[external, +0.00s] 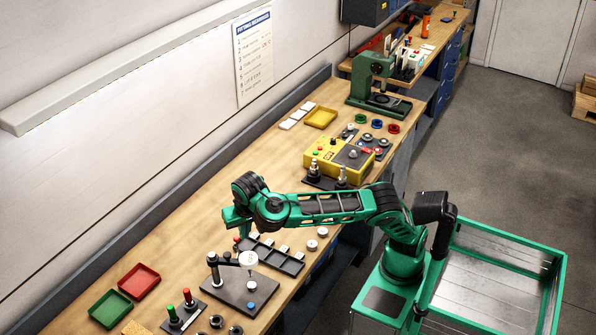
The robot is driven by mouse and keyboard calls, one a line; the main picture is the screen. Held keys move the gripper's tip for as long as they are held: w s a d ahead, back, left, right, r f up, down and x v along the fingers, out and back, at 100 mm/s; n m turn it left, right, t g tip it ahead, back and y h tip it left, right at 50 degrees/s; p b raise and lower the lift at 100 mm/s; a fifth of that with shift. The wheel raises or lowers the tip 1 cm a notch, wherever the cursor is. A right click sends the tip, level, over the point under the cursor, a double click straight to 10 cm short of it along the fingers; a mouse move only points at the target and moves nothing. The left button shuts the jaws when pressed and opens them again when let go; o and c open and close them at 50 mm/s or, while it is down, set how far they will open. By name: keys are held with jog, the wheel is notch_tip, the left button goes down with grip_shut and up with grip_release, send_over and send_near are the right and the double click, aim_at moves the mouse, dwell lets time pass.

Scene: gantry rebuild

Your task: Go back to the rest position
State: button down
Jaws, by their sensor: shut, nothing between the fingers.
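My green and black arm reaches left from its base over the wooden workbench (205,205). My gripper (240,232) is at the arm's left end, pointing down above the bench. It is shut and holds nothing that I can see. It hangs near the left end of a dark slotted tray (272,257) and behind a dark plate fixture (240,290) with a post and a round white disc. The fingertips are small here, and their exact height above the bench cannot be told.
A red tray (139,281) and a green tray (110,308) lie at the near left. A yellow control box (340,155) and a green press (375,80) stand farther along. The bench between the wall and my gripper is clear.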

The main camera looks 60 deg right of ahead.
jog(key=w+d+f+g, duration=0.1)
jog(key=w+d, duration=0.2)
jog(key=d, duration=0.7)
jog(key=w+d+f+m+g, duration=0.1)
jog(key=w+d+f, duration=0.15)
jog(key=d, duration=0.75)
jog(key=w+d+f+g, duration=0.1)
jog(key=w+d, duration=0.3)
jog(key=d, duration=0.6)
jog(key=s+d+f+g, duration=0.1)
jog(key=s+d, duration=0.1)
jog(key=d, duration=0.4)
jog(key=s+d+f, duration=0.1)
jog(key=d+f, duration=0.1)
jog(key=d, duration=0.5)
jog(key=s+d+f+y, duration=0.1)
jog(key=s+d+f, duration=0.4)
jog(key=s+d, duration=0.7)
jog(key=s+d+f, duration=0.1)
jog(key=s+f, duration=0.4)
jog(key=s, duration=0.3)
jog(key=s+f+n+y, duration=0.1)
jog(key=s+f, duration=0.4)
jog(key=s, duration=0.4)
jog(key=shift+s+d+t, duration=0.3)
jog(key=shift+d, duration=0.1)
